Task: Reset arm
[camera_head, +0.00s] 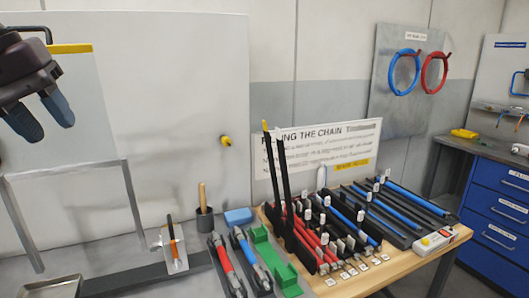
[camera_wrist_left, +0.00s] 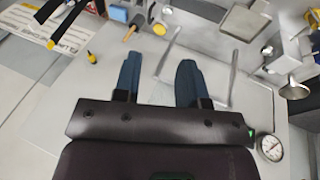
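My left gripper (camera_head: 42,118) is at the upper left of the head view, in front of a pale upright panel with a yellow top edge. Its two blue fingers stand apart with nothing between them. The left wrist view shows the same open fingers (camera_wrist_left: 156,85) pointing toward a pale surface, with clear space between them. My right gripper shows in neither view.
A wooden table (camera_head: 345,285) holds a rack of red, blue and black bars (camera_head: 340,225), two standing tall. A green holder (camera_head: 272,262), red and blue tools and a blue block (camera_head: 238,216) are nearby. A metal tray (camera_head: 52,287) is lower left. Blue drawers (camera_head: 497,205) stand right.

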